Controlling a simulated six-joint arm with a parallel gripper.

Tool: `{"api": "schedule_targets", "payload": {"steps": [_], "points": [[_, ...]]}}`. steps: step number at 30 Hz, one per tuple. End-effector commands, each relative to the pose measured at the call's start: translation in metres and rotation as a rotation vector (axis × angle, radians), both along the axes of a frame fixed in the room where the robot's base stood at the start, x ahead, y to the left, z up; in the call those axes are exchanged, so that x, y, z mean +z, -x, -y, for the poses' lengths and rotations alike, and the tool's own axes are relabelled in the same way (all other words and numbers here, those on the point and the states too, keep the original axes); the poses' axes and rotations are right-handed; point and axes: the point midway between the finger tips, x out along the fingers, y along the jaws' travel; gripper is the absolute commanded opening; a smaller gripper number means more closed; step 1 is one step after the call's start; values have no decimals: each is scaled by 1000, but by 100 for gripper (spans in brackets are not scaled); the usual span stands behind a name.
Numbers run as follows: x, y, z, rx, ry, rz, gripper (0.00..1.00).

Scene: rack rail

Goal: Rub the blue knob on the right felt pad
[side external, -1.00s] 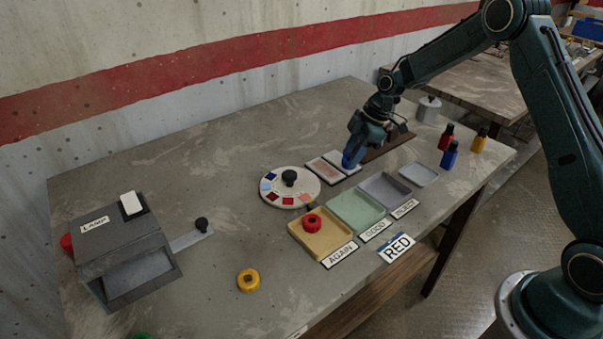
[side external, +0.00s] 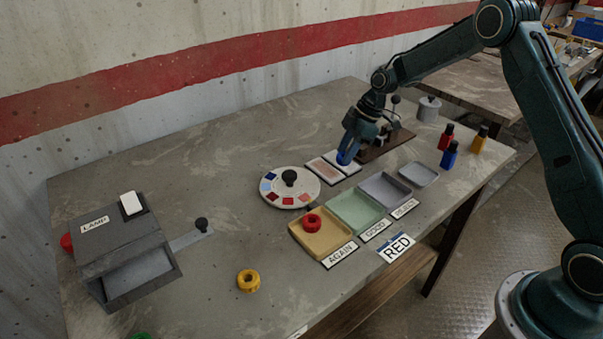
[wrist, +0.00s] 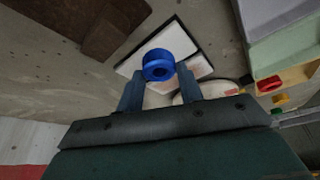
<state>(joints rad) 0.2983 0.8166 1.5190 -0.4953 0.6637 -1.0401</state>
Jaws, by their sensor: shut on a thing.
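My gripper (side external: 347,150) is shut on the blue knob (side external: 343,158), which is at the right felt pad (side external: 353,168). In the wrist view the ring-shaped blue knob (wrist: 158,65) sits between the two fingertips (wrist: 160,82), over the white right pad (wrist: 172,37). I cannot tell whether the knob touches the pad. The left felt pad (side external: 323,171) beside it has a pinkish smear. The knob and fingers hide part of the right pad.
A round palette (side external: 278,202) with a black knob is left of the pads. Yellow (side external: 305,243), green (side external: 345,220) and grey (side external: 376,187) trays lie in front; the yellow one holds a red knob (side external: 312,223).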

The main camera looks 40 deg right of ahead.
Motion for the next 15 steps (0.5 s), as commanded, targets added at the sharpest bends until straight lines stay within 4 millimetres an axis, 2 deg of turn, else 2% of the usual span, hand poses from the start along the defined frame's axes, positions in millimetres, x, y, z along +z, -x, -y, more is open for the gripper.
{"api": "schedule_targets", "payload": {"steps": [15], "points": [[0,-9,0,0,0,1,0]]}}
